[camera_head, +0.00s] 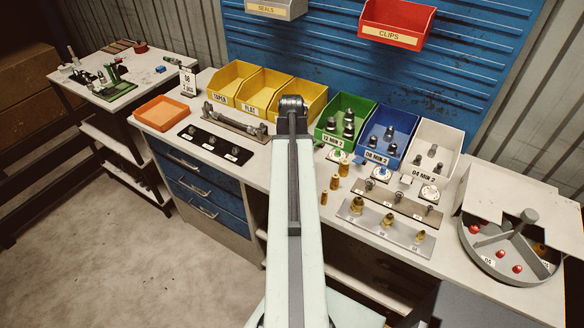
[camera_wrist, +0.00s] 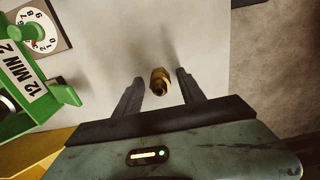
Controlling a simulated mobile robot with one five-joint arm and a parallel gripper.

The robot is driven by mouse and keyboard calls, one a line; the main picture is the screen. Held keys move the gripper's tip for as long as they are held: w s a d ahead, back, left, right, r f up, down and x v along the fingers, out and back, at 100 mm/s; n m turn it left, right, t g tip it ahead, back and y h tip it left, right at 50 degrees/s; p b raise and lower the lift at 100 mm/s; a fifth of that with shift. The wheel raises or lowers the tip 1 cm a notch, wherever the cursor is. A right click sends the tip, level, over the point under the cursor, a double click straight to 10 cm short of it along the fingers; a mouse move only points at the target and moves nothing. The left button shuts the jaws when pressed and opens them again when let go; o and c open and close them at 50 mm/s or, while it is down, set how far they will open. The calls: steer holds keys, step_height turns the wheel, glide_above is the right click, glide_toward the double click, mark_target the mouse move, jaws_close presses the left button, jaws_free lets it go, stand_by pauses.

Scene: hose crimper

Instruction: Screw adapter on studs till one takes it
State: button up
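In the wrist view a brass adapter (camera_wrist: 160,84) is between the fingers of my gripper (camera_wrist: 158,92). The fingers are open, with a gap on each side of it. In the head view my arm hides my gripper. Several small brass adapters of different sizes, one of them here (camera_head: 335,182), stand in a row on the bench right of my arm. I cannot tell which one is between my fingers. A brown plate (camera_head: 405,206) carries upright studs. A black plate (camera_head: 214,144) at left bears three round pieces; their threads are too small to make out.
A grey plate (camera_head: 372,232) holds three brass fittings near the bench's front edge. Yellow, green (camera_head: 338,122), blue (camera_head: 382,135) and white bins line the back. A dial (camera_wrist: 34,32) sits by the green bin. A round divided tray (camera_head: 508,262) is at right, an orange tray (camera_head: 162,113) at left.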

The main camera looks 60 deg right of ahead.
jaws_close()
step_height(320, 180, up, 7)
steer(key=p, duration=0.7)
steer(key=shift+r, duration=0.15)
